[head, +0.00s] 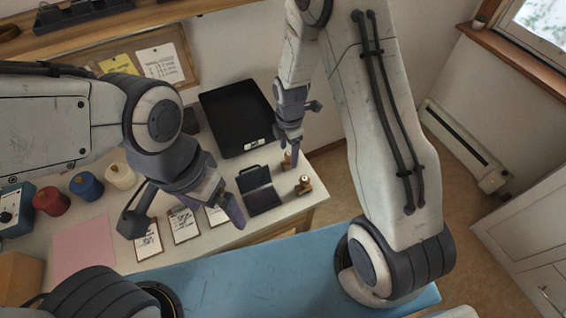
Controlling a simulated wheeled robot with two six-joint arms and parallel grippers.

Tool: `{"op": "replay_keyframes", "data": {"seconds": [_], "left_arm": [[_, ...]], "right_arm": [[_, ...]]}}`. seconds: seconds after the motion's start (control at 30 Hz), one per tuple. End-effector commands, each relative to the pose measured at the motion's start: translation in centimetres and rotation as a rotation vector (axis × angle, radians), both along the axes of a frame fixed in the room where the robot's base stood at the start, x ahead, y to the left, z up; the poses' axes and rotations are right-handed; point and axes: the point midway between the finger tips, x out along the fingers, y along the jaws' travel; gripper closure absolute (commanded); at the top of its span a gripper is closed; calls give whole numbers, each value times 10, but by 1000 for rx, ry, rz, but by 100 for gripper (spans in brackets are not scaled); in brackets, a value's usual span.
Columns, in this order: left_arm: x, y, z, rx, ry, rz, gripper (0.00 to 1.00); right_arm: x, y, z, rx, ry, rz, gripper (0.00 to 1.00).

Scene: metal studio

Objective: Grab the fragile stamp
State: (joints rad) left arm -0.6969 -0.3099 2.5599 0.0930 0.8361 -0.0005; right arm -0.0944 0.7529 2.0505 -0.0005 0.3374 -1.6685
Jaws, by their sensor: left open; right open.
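Two small brown stamps stand near the right end of the table. One stamp (304,186) stands in the open beside the dark ink pad case (259,190). The other stamp (287,160) is partly hidden by a finger of my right gripper. I cannot read any label, so I cannot tell which is the fragile one. My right gripper (303,132) is open, over the table's right end, close to the partly hidden stamp. I cannot tell whether it touches it. My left gripper (186,216) is open and empty above the paper cards, left of the ink pad case.
A black tray (222,104) lies behind the ink pad. Several cards (184,228) lie along the front edge, with a pink sheet (82,248) to the left. Red (50,202), blue (86,186) and cream (120,176) round items stand at left. The table's right edge is near the stamps.

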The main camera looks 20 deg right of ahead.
Motion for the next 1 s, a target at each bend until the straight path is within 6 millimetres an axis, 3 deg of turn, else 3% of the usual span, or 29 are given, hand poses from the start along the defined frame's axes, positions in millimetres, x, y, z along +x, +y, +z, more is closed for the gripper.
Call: {"op": "replay_keyframes", "data": {"seconds": [0.4, 0.7, 0.77, 0.9, 1.0], "left_arm": [[0, 0, 15, 0, 0, 0, 0], [0, 0, 14, 0, 0, 0, 0], [0, 0, 14, 0, 0, 0, 0], [0, 0, 14, 0, 0, 0, 0], [0, 0, 14, 0, 0, 0, 0]], "right_arm": [[-3, -3, -48, 0, 2, 0, 28], [-2, -3, -53, 0, 1, 0, 28], [-2, -3, -53, 0, 1, 0, 47], [-2, -3, -53, 0, 1, 0, 100], [-2, -3, -53, 0, 1, 1, 100]]}}
